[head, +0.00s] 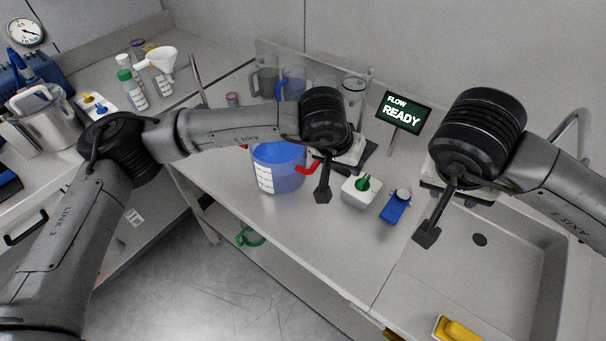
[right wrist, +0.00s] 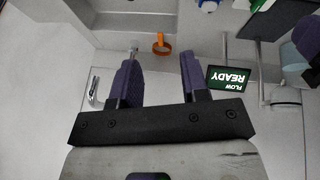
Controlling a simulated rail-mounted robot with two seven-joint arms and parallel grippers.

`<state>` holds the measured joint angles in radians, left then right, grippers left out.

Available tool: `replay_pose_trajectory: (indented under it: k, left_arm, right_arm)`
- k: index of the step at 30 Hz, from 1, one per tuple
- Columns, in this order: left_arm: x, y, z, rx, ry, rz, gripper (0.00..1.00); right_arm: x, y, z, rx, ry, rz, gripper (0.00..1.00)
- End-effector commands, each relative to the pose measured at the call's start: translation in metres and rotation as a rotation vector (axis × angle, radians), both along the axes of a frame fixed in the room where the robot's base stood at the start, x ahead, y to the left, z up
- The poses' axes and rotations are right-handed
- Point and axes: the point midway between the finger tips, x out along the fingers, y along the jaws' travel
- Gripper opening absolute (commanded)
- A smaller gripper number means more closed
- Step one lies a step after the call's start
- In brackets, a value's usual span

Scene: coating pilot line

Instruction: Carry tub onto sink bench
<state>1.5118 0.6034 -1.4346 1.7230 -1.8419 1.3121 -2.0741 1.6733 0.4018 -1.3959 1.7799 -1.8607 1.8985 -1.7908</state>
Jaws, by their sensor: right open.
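The blue tub (head: 281,176) stands upright on the middle bench (head: 335,243). It has a white label and red handles, one (head: 308,164) on its right side. My left gripper (head: 345,175) is just right of the tub, its near finger beside that handle. Its fingers look spread, and I see nothing between them. The sink bench (head: 385,318) is to the right, with a sunken basin (head: 495,285). My right gripper (head: 446,222) hangs over the basin's left part. In the right wrist view its fingers (right wrist: 158,72) are apart and empty.
A READY sign (head: 403,114) and jugs (head: 264,80) stand behind. A yellow object (head: 458,330) lies at the front right. The bench front before the tub is clear.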

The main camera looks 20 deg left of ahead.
Motion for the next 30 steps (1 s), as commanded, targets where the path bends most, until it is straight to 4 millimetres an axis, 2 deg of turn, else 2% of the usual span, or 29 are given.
replay_pose_trajectory:
  k: [3, 10, 30]
  left_arm:
    - [0.0, 0.0, 0.0, 0.0, 0.0, 0.0, 0.42]
    - [0.0, 0.0, 0.0, 0.0, 0.0, 0.0, 0.42]
    - [0.0, 0.0, 0.0, 0.0, 0.0, 0.0, 0.42]
  right_arm:
    - [-0.006, 0.007, 0.016, 0.001, -0.003, 0.002, 0.41]
    - [-0.012, 0.012, 0.033, 0.0, -0.001, 0.001, 0.41]
    - [-0.013, 0.013, 0.036, 0.0, 0.0, 0.0, 0.41]
